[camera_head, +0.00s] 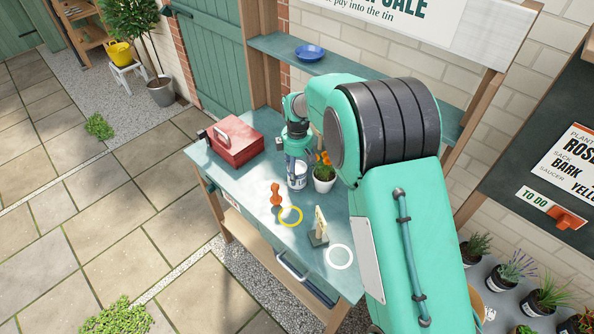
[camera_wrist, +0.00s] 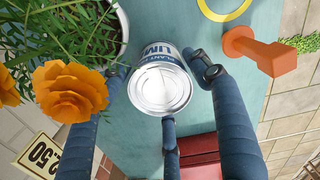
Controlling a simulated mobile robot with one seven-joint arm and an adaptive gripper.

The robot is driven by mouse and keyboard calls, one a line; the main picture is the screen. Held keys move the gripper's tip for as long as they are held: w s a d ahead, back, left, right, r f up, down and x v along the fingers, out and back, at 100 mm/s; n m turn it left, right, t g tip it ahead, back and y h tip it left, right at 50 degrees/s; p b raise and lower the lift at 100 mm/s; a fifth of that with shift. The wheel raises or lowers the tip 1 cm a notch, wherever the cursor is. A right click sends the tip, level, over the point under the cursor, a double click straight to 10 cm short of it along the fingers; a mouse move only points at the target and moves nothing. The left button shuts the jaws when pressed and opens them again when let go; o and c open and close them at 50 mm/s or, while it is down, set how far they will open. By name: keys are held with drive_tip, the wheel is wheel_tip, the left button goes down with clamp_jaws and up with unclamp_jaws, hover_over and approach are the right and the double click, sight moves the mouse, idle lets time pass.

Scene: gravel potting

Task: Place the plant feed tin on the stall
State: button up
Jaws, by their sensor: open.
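The tin (camera_head: 297,179), white and blue with a silver end, stands on the stall's teal top (camera_head: 350,205). In the wrist view the tin (camera_wrist: 160,88) shows its silver end; its label partly reads "PLANT" and "LIM". My gripper (camera_head: 297,150) is open directly over the tin. In the wrist view its dark fingers lie around the tin; whether they touch it I cannot tell. A pot with orange flowers (camera_head: 324,179) stands close to the right of the tin; its blooms (camera_wrist: 70,92) crowd one finger.
A shelf behind holds a blue dish (camera_head: 309,52). The front left of the top is fairly clear.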

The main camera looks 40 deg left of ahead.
wheel_tip(320, 180, up, 12)
drive_tip(key=p, duration=0.1)
idle(0.5)
idle(0.6)
idle(0.4)
